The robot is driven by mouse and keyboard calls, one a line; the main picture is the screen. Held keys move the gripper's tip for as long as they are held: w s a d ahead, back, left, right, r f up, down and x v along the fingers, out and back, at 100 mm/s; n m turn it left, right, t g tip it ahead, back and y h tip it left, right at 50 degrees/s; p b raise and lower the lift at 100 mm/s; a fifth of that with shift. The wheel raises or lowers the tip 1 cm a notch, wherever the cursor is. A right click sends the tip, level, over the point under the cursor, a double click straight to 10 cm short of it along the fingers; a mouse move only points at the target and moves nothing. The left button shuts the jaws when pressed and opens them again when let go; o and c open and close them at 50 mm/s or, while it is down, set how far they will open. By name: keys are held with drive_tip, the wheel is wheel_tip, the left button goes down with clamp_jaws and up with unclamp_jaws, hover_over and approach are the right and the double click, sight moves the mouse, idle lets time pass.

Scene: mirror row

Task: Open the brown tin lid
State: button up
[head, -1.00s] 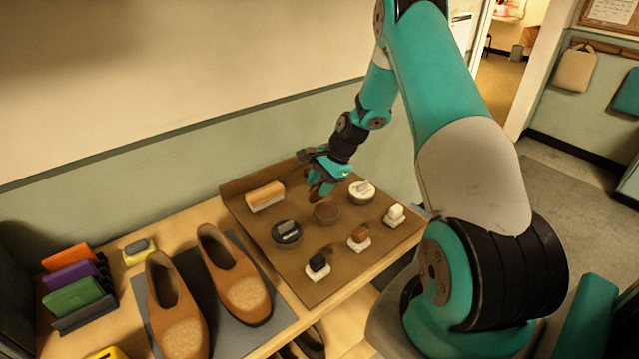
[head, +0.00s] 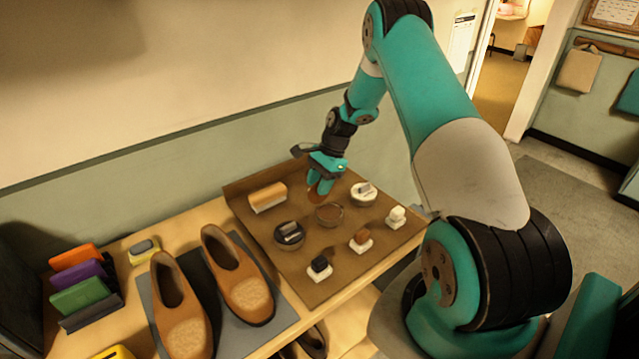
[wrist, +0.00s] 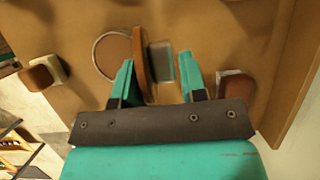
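The brown tin (head: 329,214) sits on the brown board with its brown contents showing from above. It also shows in the wrist view (wrist: 112,55) as a round rim left of my gripper. Its brown lid (wrist: 139,55) stands up nearly edge-on at the tin's rim, beside the left finger. A grey block (wrist: 162,62), perhaps the lid's knob, shows between the fingers. My gripper (head: 320,190) is just behind the tin. In the wrist view, the fingers (wrist: 157,65) are apart, with a gap between the right one and the lid.
On the board (head: 302,268) are a black tin (head: 288,235), a white tin (head: 363,194), a long brush (head: 267,197) and several small daubers (head: 361,241). Brown shoes (head: 238,278) stand on a grey mat at the left. The wall lies behind.

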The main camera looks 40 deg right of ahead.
drive_tip(key=shift+o, duration=0.7)
drive_tip(key=b+v, duration=0.2)
drive_tip(key=v, duration=1.5)
drive_tip(key=shift+r+b, duration=0.25)
drive_tip(key=shift+b, duration=0.05)
drive_tip(key=s+a+r+n, duration=0.2)
drive_tip(key=a+r+n, duration=0.15)
drive_tip(key=a, duration=0.55)
drive_tip(key=s+a+r+n, duration=0.2)
drive_tip(key=a+n, duration=0.3)
drive_tip(key=a, duration=0.4)
drive_tip(key=s+a+r+n, duration=0.2)
drive_tip(key=a+r+n, duration=0.15)
drive_tip(key=a, duration=0.55)
drive_tip(key=s+a+n, duration=0.6)
drive_tip(key=s+n, duration=0.1)
drive_tip(key=s, duration=0.3)
drive_tip(key=s+a+f+n, duration=0.1)
drive_tip(key=s+a+n, duration=0.5)
drive_tip(key=s, duration=0.5)
drive_tip(key=shift+n+g+b, duration=0.4)
drive_tip(key=shift+n+b, duration=0.05)
drive_tip(key=shift+n, duration=0.05)
